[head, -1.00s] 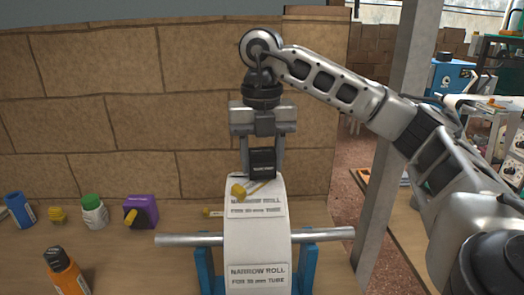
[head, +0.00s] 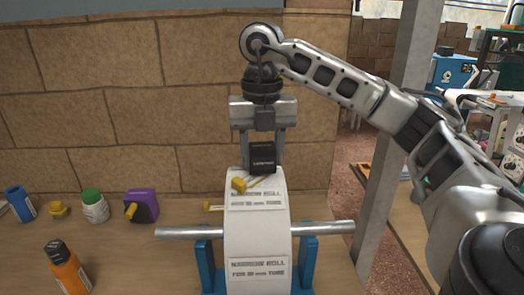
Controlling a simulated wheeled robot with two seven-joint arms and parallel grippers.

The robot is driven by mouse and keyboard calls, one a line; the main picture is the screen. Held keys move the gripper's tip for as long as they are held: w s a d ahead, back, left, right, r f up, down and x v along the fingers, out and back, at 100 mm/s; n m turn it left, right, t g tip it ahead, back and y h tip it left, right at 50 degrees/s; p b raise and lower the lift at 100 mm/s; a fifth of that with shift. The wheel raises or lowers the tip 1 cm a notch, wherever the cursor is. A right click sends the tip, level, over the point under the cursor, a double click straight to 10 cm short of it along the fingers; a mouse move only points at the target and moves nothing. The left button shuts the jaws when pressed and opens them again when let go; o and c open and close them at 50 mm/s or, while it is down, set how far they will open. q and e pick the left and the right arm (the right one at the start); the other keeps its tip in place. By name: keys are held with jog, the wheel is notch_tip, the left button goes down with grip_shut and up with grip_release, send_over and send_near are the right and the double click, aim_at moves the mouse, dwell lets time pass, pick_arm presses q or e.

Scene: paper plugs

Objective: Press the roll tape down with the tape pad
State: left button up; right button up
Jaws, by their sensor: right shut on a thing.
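The white paper roll (head: 257,225) sits on a grey metal bar (head: 190,232) across a blue stand (head: 307,262). Its labels read "narrow roll". A yellow-ended strip, which looks like the tape (head: 239,185), lies at the top of the roll. My right gripper (head: 262,150) points down above the roll and is shut on a black block with white lettering, which looks like the tape pad (head: 262,159). The pad is at the roll's top edge beside the yellow piece; I cannot tell whether it touches. My left gripper is out of view.
An orange bottle (head: 65,268) stands at the front left. Behind it are a blue bottle (head: 20,204), a yellow piece (head: 58,209), a green-capped jar (head: 94,206) and a purple box (head: 141,205). A block wall (head: 120,100) closes the back.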

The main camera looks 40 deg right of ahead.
jog(key=shift+f+b, duration=0.3)
jog(key=shift+f, duration=0.2)
dwell(0.7)
jog(key=shift+r+p, duration=0.75)
jog(key=shift+r, duration=2.8)
